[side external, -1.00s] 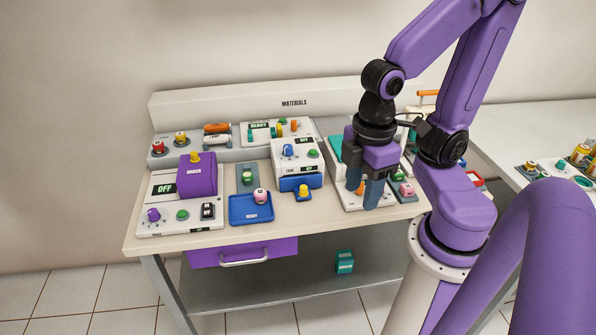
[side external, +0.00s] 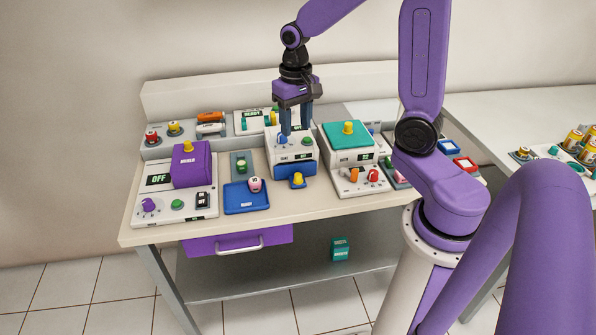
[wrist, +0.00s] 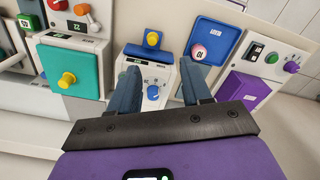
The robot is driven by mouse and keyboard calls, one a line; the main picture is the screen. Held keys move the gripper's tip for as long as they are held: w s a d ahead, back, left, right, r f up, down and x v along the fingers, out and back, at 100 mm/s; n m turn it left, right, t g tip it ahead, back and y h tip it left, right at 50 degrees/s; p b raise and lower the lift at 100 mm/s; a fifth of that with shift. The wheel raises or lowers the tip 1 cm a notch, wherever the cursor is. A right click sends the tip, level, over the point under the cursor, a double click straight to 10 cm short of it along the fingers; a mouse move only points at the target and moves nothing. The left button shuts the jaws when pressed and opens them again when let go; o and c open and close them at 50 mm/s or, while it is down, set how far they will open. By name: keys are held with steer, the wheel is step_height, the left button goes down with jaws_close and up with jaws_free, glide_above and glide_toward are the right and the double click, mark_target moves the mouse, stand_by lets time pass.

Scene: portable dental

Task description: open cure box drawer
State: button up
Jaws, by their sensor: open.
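A small white box (side external: 290,162) with a blue dial and a green button stands mid-table; I take it as the cure box, though its label is too small to read. A blue drawer front (side external: 311,183) with a yellow knob (side external: 298,179) sits at its front base. In the wrist view the blue drawer front (wrist: 134,50) and yellow knob (wrist: 152,39) lie beyond my fingers. I cannot tell how far the drawer is out. My gripper (side external: 297,133) is open and empty, pointing down over the box. Its fingers (wrist: 160,80) are spread in the wrist view, with the blue dial between them.
A blue tray (side external: 238,206) with a pink-white piece lies left of the drawer. A white unit with a teal lid (side external: 360,138) stands close right. A purple-lidded unit (side external: 195,168) is at left. A purple drawer (side external: 222,245) with a silver handle hangs under the table.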

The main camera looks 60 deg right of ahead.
mark_target(298, 174)
steer(key=shift+m, duration=0.9)
steer(key=d+f, duration=0.1)
steer(key=f, duration=0.5)
steer(key=d+f, duration=0.1)
steer(key=f, duration=0.5)
steer(key=w+f, duration=0.1)
steer(key=f, duration=0.5)
steer(key=shift+w+d, duration=0.1)
steer(key=shift+d, duration=0.3)
